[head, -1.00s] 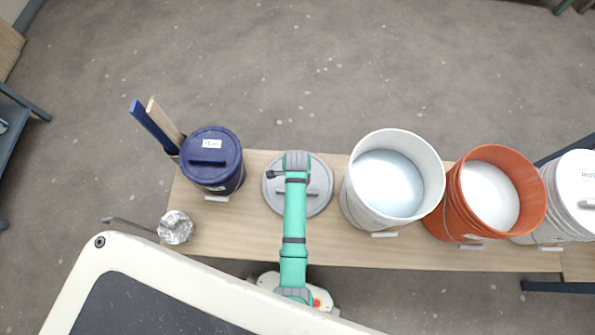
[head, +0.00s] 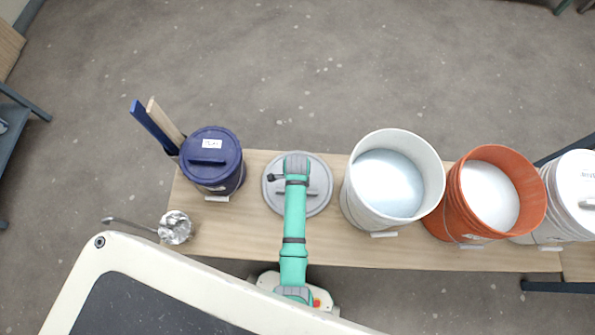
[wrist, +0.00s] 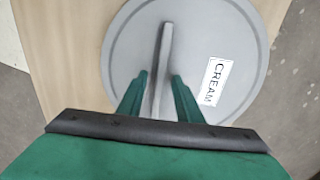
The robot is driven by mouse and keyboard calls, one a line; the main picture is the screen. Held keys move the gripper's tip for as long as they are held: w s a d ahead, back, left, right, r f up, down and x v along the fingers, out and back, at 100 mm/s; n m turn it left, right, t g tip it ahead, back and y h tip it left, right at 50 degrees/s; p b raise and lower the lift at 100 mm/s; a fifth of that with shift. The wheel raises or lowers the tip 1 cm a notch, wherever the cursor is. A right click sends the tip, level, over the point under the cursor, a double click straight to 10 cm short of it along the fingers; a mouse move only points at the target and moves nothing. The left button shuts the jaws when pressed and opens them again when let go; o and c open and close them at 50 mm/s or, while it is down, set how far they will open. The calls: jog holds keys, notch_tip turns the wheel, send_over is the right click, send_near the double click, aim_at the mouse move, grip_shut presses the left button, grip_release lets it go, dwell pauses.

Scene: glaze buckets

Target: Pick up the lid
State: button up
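The grey round lid (head: 273,199) lies flat on the wooden bench between the blue bucket and the white bucket. In the wrist view the lid (wrist: 130,48) has a raised bar handle (wrist: 164,50) and a white label reading "CREAM" (wrist: 214,82). My gripper (wrist: 158,82) is open, with one green finger on each side of the handle's near end. A gap shows between each finger and the handle. Whether the fingertips are level with the handle is hard to tell. In the head view my arm covers the gripper and the middle of the lid.
An open white bucket (head: 350,195) and an open orange bucket (head: 460,205) stand to the right.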

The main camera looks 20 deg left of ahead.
grip_shut()
dwell(1.5)
